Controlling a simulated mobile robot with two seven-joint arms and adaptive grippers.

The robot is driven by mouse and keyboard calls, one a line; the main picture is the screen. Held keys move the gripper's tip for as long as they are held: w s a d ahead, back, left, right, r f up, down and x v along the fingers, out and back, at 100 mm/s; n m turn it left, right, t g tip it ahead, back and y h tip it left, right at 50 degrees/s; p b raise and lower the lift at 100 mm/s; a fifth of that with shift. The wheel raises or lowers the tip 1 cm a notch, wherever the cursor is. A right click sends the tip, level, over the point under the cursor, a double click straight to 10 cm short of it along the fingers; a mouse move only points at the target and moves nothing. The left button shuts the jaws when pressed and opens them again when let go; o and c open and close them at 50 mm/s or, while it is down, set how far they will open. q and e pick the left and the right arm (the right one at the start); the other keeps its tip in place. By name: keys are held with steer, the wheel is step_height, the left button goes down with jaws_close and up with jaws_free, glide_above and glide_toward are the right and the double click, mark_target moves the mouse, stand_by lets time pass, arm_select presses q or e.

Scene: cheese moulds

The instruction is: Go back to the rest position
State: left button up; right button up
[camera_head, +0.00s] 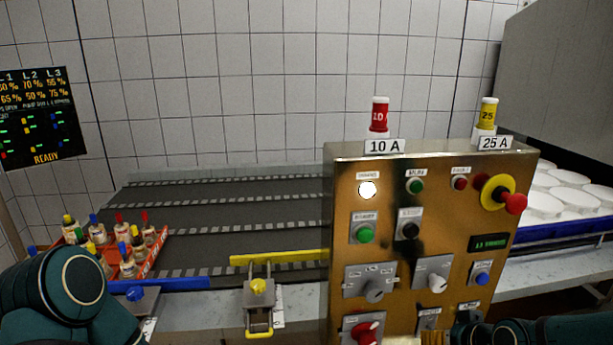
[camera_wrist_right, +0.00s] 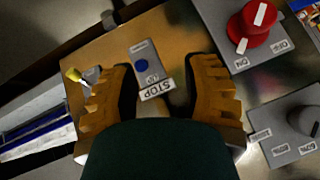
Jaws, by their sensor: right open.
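My right gripper (camera_wrist_right: 163,92) is open and empty in the right wrist view, its two orange-brown fingers spread over the brass control panel (camera_wrist_right: 185,30). Between the fingertips is a small grey plate with a blue button (camera_wrist_right: 141,66) and a STOP label. In the head view, the panel (camera_head: 440,245) stands at centre right, and my dark right arm reaches its lower right edge; the gripper itself is hard to make out there. My left arm shows at the lower left of the head view, but its gripper is out of frame.
The panel carries several knobs and buttons, including a red knob (camera_wrist_right: 252,22). Red (camera_head: 379,115) and yellow (camera_head: 487,113) plugs stand on top. An orange tray of bottles (camera_head: 155,250) stands left, by the dark conveyor (camera_head: 220,215). White moulds (camera_head: 570,177) lie at right.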

steer(key=s+a+f+g, duration=0.2)
steer(key=s+a+f, duration=0.2)
steer(key=a+f, duration=0.2)
steer(key=s+a+f+g, duration=0.2)
steer(key=s+a+f, duration=0.2)
steer(key=a+f, duration=0.3)
steer(key=s+a+f+g+y, duration=0.1)
steer(key=s+a+f+g, duration=0.1)
steer(key=s+a+f, duration=0.2)
steer(key=a+f, duration=0.3)
steer(key=f, duration=0.1)
steer(key=shift+s+a+f, duration=0.15)
steer(key=shift+s+a, duration=0.05)
steer(key=shift+s, duration=0.05)
